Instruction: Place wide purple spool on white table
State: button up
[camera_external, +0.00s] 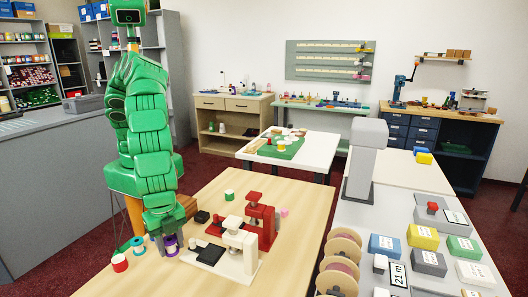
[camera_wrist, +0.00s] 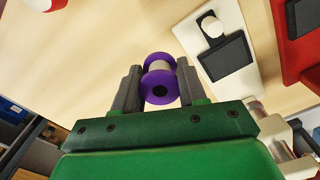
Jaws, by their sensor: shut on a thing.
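The wide purple spool (camera_wrist: 158,62) has purple flanges and a pale core. In the wrist view it sits between the two grey fingers of my gripper (camera_wrist: 159,85), which is shut on it. In the external view the spool (camera_external: 171,246) shows just below my green gripper (camera_external: 168,236), at the left side of the wooden table. I cannot tell whether it touches the tabletop. The white table (camera_external: 316,157) stands farther back in the middle, with a green mat and several small items on it.
A blue-rimmed spool (camera_external: 138,246) and a red spool (camera_external: 120,263) stand left of my gripper. A white press (camera_external: 239,246), a red press (camera_external: 262,222) and a green spool (camera_external: 229,195) are to the right. The wooden table's (camera_external: 300,195) far right part is clear.

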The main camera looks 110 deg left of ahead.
jog(key=s+a+r, duration=0.6)
jog(key=s, duration=0.3)
jog(key=shift+s+r, duration=0.15)
jog(key=shift+r, duration=0.1)
jog(key=w+a+f+n, duration=0.1)
jog(key=w+a, duration=0.4)
jog(key=a, duration=0.5)
jog(key=w+a+f+n, duration=0.2)
jog(key=w+a, duration=0.3)
jog(key=a, duration=0.6)
jog(key=w+a+f+n, duration=0.2)
jog(key=w+a, duration=0.3)
jog(key=a, duration=0.6)
jog(key=shift+w+a, duration=0.2)
jog(key=shift+a, duration=0.05)
